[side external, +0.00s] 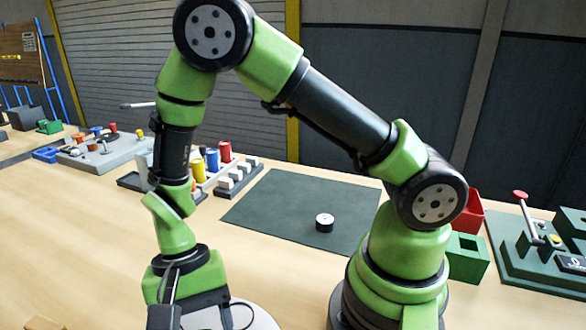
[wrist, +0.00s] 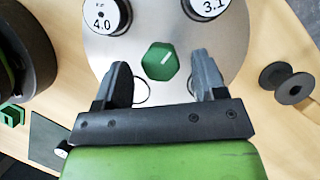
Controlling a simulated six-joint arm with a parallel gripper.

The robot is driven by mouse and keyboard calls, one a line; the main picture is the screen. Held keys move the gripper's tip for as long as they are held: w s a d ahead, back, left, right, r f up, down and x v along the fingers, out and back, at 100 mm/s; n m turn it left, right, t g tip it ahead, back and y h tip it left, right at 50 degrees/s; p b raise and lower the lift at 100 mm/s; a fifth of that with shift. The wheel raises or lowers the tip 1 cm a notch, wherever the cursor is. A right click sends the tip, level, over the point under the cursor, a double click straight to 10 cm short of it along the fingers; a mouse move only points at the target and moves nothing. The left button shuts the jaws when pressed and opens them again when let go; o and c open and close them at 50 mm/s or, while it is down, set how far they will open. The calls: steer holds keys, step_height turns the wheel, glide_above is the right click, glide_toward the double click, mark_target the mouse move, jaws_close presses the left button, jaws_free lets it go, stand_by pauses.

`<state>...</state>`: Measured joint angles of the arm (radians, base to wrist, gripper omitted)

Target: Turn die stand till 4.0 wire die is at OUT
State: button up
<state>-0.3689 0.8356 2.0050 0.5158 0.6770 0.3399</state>
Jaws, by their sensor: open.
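The die stand is a round silver plate (wrist: 218,40) in the wrist view, and its edge also shows at the bottom of the side view (side external: 262,321). A green six-sided knob (wrist: 160,61) with a white line sits at its middle. The 4.0 wire die (wrist: 103,16) stands at the upper left of the plate, and the 3.1 die (wrist: 213,7) at the upper right. My gripper (wrist: 161,75) is open, its two fingers apart on the left and right near the knob. Contact with the knob cannot be told. No OUT mark is visible.
A grey spool (wrist: 289,83) lies right of the plate. In the side view, a dark green mat (side external: 285,205) holds a small black cylinder (side external: 324,223). A rack of coloured cylinders (side external: 205,172) is behind. A green open box (side external: 467,260) and red bin (side external: 470,213) stand right.

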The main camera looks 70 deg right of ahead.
steer(key=v, duration=0.9)
steer(key=s+d+r+n+t, duration=0.2)
steer(key=s+d+r+t, duration=0.3)
steer(key=r, duration=0.3)
steer(key=s+d+r+n+t+h, duration=0.1)
steer(key=s+d+r+n+t, duration=0.2)
steer(key=s+d+r+t, duration=0.2)
steer(key=shift+s+r, duration=0.3)
steer(key=shift+r, duration=1.35)
steer(key=shift+w+a, duration=0.1)
steer(key=w+a+f+m+g+y, duration=0.1)
steer(key=w+a+f+m+g, duration=0.2)
steer(key=w+a+f+g, duration=0.4)
steer(key=a+f+g, duration=0.1)
steer(key=f, duration=0.5)
steer(key=a+f+m+g, duration=0.1)
steer(key=a+f, duration=0.1)
steer(key=f, duration=0.4)
steer(key=a+f+m+g, duration=0.1)
steer(key=a+f, duration=0.1)
steer(key=f, duration=0.4)
steer(key=shift+w+a+f, duration=0.25)
steer(key=shift+w+f, duration=0.05)
steer(key=shift+w, duration=0.05)
